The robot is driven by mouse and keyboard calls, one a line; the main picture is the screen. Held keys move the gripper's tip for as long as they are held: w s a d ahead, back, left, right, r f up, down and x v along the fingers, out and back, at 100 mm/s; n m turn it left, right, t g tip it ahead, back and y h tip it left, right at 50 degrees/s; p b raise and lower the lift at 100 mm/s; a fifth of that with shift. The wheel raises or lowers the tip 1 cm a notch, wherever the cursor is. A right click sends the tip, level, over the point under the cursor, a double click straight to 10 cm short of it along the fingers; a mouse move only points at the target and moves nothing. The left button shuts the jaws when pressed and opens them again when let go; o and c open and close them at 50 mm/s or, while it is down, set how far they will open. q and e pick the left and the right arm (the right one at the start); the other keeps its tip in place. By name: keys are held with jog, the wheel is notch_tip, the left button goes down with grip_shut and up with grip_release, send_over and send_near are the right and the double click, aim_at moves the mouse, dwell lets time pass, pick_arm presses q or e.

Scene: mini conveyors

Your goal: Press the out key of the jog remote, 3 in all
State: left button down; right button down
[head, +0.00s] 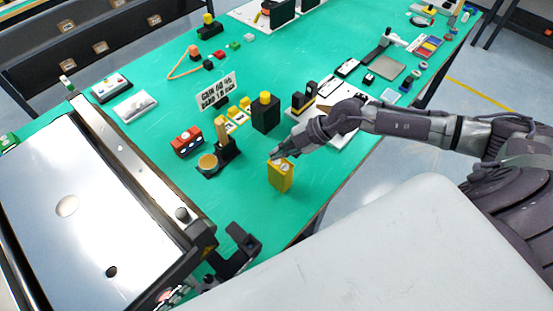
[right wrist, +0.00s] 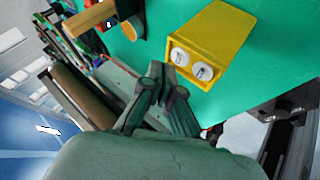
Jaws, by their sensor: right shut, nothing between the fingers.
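The jog remote (head: 281,178) is a yellow box standing on the green table near its front edge. In the right wrist view the yellow remote (right wrist: 221,37) shows two round white keys on its end face, one key (right wrist: 180,57) and another key (right wrist: 202,71). Their markings are too small to read. My right gripper (head: 279,155) is shut and empty, with its tips close over the top of the remote. In the right wrist view the closed gripper tips (right wrist: 164,72) lie just beside the keys; I cannot tell whether they touch. My left gripper is not in view.
A conveyor (head: 75,205) with a pale belt stands at the left. A wooden-handled tool on a black stand (head: 225,147), a red box (head: 187,142) and a black block with a yellow top (head: 265,113) stand behind the remote.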

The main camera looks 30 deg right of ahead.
dwell(0.6)
jog(key=shift+f, duration=0.1)
jog(key=shift+f, duration=0.35)
jog(key=shift+f, duration=0.45)
dwell(0.8)
jog(key=shift+r, duration=0.1)
jog(key=shift+r+p, duration=0.8)
jog(key=shift+p, duration=0.5)
